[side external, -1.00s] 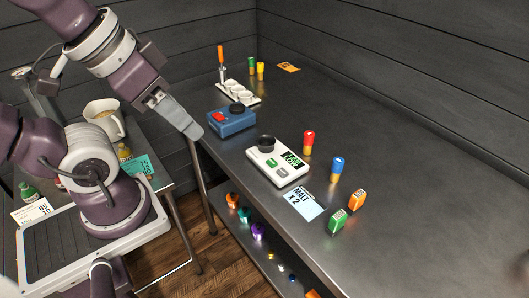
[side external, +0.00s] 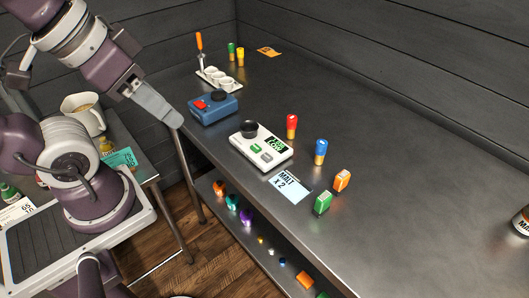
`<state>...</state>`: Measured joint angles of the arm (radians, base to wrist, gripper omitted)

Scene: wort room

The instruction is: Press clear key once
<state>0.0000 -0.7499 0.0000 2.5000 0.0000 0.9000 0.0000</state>
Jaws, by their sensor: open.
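A white device (side external: 261,151) sits on the steel bench, with a black round pan (side external: 249,129) and a green-lit display (side external: 275,145) whose lettering is too small to read surely, perhaps ending in "LOW". On its front are a green key (side external: 256,148) and a grey key (side external: 267,157); I cannot read which is the clear key. My gripper (side external: 178,121) hangs over the bench's left edge, left of the white device and apart from it. Its long grey fingers look empty and overlap in this view, so the gap between them is hidden.
A blue box (side external: 214,109) with a red button stands just right of my gripper. Red (side external: 292,126) and blue (side external: 320,152) capped vials, orange (side external: 342,180) and green (side external: 323,202) blocks, and a "MALT x 2" card (side external: 289,187) lie nearby. The right bench is mostly clear.

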